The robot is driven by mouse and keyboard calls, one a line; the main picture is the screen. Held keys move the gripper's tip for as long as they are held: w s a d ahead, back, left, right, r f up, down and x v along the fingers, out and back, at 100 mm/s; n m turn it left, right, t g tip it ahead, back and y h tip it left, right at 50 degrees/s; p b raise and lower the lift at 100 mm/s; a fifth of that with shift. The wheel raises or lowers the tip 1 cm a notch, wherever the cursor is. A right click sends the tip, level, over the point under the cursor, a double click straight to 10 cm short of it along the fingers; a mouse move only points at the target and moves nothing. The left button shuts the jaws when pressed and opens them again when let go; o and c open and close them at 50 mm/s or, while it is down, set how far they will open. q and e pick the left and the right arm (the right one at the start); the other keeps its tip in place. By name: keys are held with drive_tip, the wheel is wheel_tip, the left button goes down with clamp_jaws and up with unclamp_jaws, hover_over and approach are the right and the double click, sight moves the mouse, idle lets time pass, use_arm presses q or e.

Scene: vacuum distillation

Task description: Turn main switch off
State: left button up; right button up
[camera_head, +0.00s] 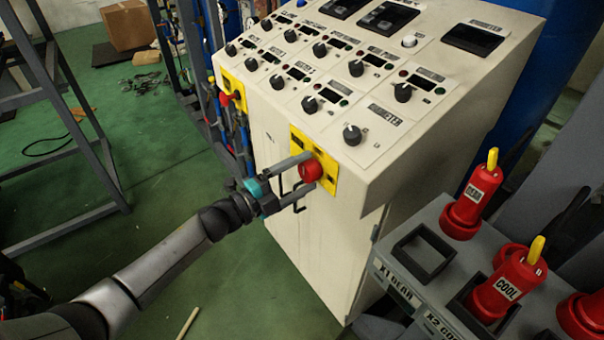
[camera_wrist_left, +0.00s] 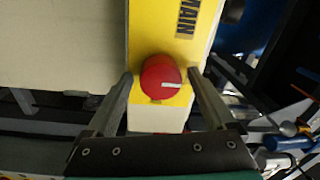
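The main switch is a round red knob (camera_head: 310,171) on a yellow plate (camera_head: 328,184) on the front face of the control cabinet, near its right corner. In the left wrist view the red knob (camera_wrist_left: 160,77) sits under the word MAIN on the yellow plate (camera_wrist_left: 150,30), with a white mark pointing right. My left gripper (camera_head: 308,171) is open, its fingers on either side of the knob. In the left wrist view gaps show between the knob and both fingers of the left gripper (camera_wrist_left: 162,84). My right gripper is not in view.
The cream cabinet (camera_head: 300,240) carries several black knobs and small displays on its sloped top. A second red switch (camera_head: 229,101) on yellow is further left. A grey rack (camera_head: 415,300) with red and yellow handled pieces (camera_head: 502,287) stands at the right.

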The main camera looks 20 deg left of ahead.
use_arm(q)
drive_tip(key=b+v, duration=0.1)
drive_tip(key=v, duration=1.4)
drive_tip(key=shift+s, duration=0.15)
idle(0.4)
